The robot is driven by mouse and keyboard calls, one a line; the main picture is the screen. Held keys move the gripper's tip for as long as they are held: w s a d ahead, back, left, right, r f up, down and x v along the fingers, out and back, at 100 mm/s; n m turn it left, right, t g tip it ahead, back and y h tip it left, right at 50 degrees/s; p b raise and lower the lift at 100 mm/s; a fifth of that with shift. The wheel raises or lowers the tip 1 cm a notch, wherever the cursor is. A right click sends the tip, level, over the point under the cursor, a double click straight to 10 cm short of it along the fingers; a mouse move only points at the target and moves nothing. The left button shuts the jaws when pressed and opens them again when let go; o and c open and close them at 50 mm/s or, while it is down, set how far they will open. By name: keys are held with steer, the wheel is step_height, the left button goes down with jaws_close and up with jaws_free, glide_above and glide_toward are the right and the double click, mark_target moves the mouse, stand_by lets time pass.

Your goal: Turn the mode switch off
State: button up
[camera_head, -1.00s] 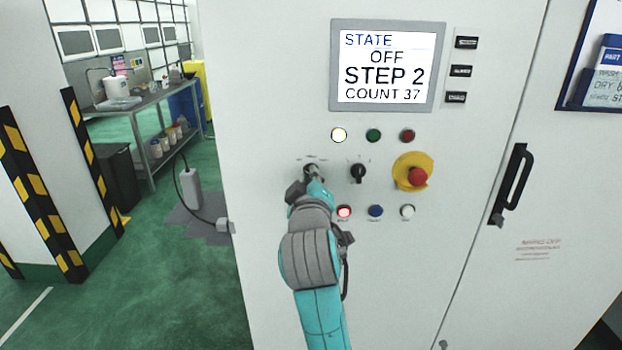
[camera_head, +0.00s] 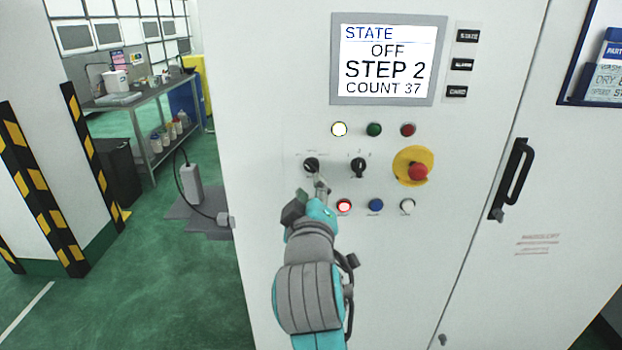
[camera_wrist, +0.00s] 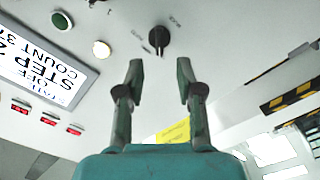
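The mode switch appears to be the left black rotary knob (camera_head: 311,165) on the white cabinet front. The same knob shows beyond my fingertips in the wrist view (camera_wrist: 159,39). The screen (camera_head: 388,61) above reads STATE OFF, STEP 2, COUNT 37. My gripper (camera_head: 321,184) is just below and right of the knob in the head view. In the wrist view, my gripper (camera_wrist: 160,70) has its two fingers apart, with nothing between them, and clear of the knob. The small labels around the knob are too blurred to read.
A second black knob (camera_head: 358,167) and a red emergency stop (camera_head: 417,171) on a yellow plate sit to the right. A white lamp (camera_head: 339,129) and a red button (camera_head: 344,205) are lit. A door handle (camera_head: 511,180) is farther right.

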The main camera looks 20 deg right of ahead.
steer(key=shift+v, duration=2.45)
